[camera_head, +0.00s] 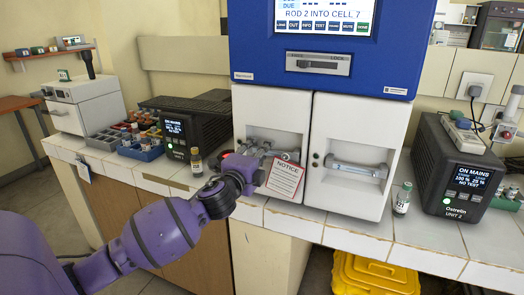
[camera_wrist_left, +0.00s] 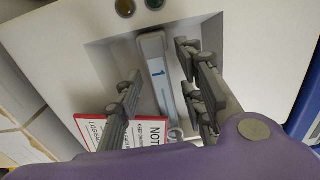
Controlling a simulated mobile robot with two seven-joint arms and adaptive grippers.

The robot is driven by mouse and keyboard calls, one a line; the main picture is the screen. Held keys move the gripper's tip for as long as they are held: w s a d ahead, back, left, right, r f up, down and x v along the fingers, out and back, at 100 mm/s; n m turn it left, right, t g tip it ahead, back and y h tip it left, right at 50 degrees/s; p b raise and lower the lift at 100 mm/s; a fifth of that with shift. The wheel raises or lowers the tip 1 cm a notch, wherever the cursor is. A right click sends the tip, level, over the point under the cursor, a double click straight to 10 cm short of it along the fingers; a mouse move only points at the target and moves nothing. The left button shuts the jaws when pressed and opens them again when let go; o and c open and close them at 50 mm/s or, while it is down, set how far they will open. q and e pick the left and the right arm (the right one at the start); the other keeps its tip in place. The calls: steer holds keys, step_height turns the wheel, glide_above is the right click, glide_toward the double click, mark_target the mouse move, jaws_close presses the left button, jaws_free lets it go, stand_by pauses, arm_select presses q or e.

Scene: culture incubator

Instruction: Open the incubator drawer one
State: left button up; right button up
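The incubator (camera_head: 320,70) has a blue top with a screen and two white drawer fronts below. The left front is drawer one (camera_head: 270,107), and it looks shut. Its grey bar handle (camera_wrist_left: 153,50), marked with a blue 1, sits in a recess. My left gripper (camera_head: 268,152) is at this handle. In the left wrist view the open fingers (camera_wrist_left: 160,65) stand on either side of the bar, with a visible gap on both sides. A notice card (camera_head: 285,178) hangs at the handle, partly behind a finger. My right gripper is not in view.
The right drawer front (camera_head: 352,125) is beside drawer one. A small vial (camera_head: 196,162) and a black unit (camera_head: 185,130) stand left on the tiled bench. Another vial (camera_head: 402,198) and black unit (camera_head: 455,170) stand right. A yellow bin (camera_head: 372,275) is below.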

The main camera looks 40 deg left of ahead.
arm_select(q)
steer(key=shift+x, duration=0.8)
jaws_close()
steer(key=shift+f, duration=0.1)
